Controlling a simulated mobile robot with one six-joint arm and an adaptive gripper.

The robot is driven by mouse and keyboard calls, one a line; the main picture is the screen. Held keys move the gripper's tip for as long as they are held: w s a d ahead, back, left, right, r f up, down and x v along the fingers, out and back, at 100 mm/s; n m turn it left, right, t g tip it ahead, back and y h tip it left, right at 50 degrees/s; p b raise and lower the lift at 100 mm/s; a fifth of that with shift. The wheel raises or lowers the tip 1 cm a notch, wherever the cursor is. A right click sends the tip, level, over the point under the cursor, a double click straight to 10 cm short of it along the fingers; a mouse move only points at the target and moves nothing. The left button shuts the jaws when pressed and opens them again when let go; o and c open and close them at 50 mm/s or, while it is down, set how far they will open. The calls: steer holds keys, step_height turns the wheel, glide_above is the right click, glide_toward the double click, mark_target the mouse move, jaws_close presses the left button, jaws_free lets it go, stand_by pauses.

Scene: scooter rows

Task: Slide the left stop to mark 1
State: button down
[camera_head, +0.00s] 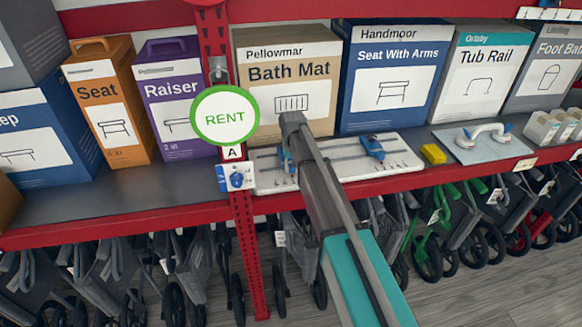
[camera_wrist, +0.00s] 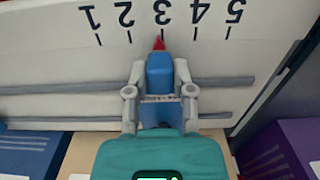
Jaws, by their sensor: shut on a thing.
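A white board (camera_head: 345,168) with two rails lies on the shelf; its left end is partly behind the post and the round RENT sign. The left stop (camera_head: 287,160) is blue and partly hidden by my arm. In the wrist view the left stop (camera_wrist: 160,72) sits between the fingers of my gripper (camera_wrist: 160,92), which is shut on it. Its red pointer (camera_wrist: 159,43) is at about mark 3 of the upside-down scale (camera_wrist: 163,18), where 1 is at left and 5 at right. The right stop (camera_head: 372,147) is blue and stands apart, farther right.
Boxes stand behind the board, including the Bath Mat box (camera_head: 289,80). A red post (camera_head: 246,240) with the RENT sign (camera_head: 225,116) stands at left. Folded walkers are below the shelf.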

steer(key=shift+w+d, duration=0.3)
steer(key=shift+d, duration=0.7)
steer(key=shift+w+d, duration=0.25)
steer(key=shift+d, duration=0.7)
steer(key=shift+w+d, duration=0.3)
steer(key=shift+d, duration=0.7)
steer(key=shift+c, duration=2.4)
jaws_free()
steer(key=shift+d, duration=0.1)
steer(key=shift+s, duration=0.1)
